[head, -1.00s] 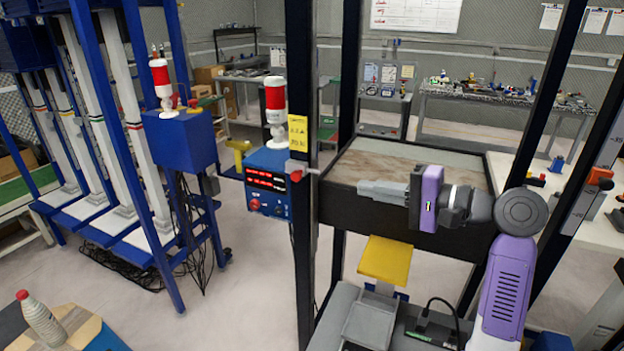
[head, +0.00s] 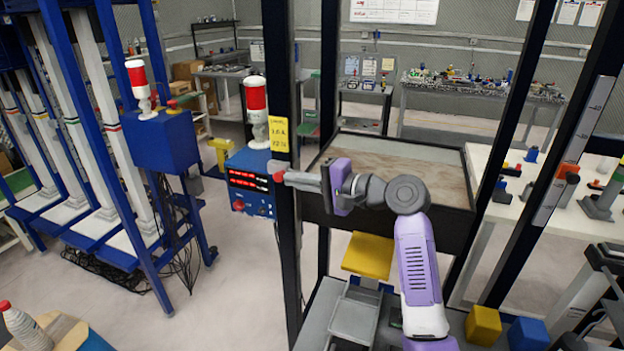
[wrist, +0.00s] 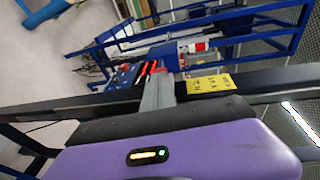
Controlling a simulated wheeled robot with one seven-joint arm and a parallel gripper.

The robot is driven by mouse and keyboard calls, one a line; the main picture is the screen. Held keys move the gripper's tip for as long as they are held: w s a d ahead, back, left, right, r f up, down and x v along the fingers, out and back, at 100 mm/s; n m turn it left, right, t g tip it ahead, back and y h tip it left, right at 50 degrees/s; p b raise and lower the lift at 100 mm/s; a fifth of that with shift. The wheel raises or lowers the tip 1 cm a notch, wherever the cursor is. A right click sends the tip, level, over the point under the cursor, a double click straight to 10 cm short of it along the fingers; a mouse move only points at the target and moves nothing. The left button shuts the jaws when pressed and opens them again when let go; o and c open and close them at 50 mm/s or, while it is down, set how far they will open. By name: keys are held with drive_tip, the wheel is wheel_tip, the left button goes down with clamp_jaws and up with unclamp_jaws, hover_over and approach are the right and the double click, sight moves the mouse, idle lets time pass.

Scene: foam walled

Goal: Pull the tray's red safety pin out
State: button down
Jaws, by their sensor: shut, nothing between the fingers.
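The tray (head: 452,222) has a dark wall and a worn brownish-grey top, and sits between dark upright posts. A red safety pin (head: 277,168) shows as a small red head at the left front post, near the tray's left corner. My gripper (head: 290,179) is shut and empty, its grey fingers pointing left. Its tips overlap the post right beside the red head in the head view; I cannot tell whether they touch it.
A blue box (head: 250,180) with red displays and a red-white lamp stands just left of the post. A yellow note (head: 278,134) is on the post. A yellow plate (head: 368,255) is below the tray. Yellow and blue blocks lie at lower right.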

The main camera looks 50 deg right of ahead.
sight(277, 176)
drive_tip(key=shift+w+a, duration=0.1)
drive_tip(key=shift+w, duration=0.25)
drive_tip(key=shift+w, duration=0.1)
drive_tip(key=shift+w+a+p, duration=0.2)
drive_tip(key=shift+w+a, duration=0.15)
drive_tip(key=shift+w, duration=0.55)
drive_tip(key=shift+w+a+p, duration=0.2)
drive_tip(key=shift+w+a, duration=0.15)
drive_tip(key=shift+w, duration=0.55)
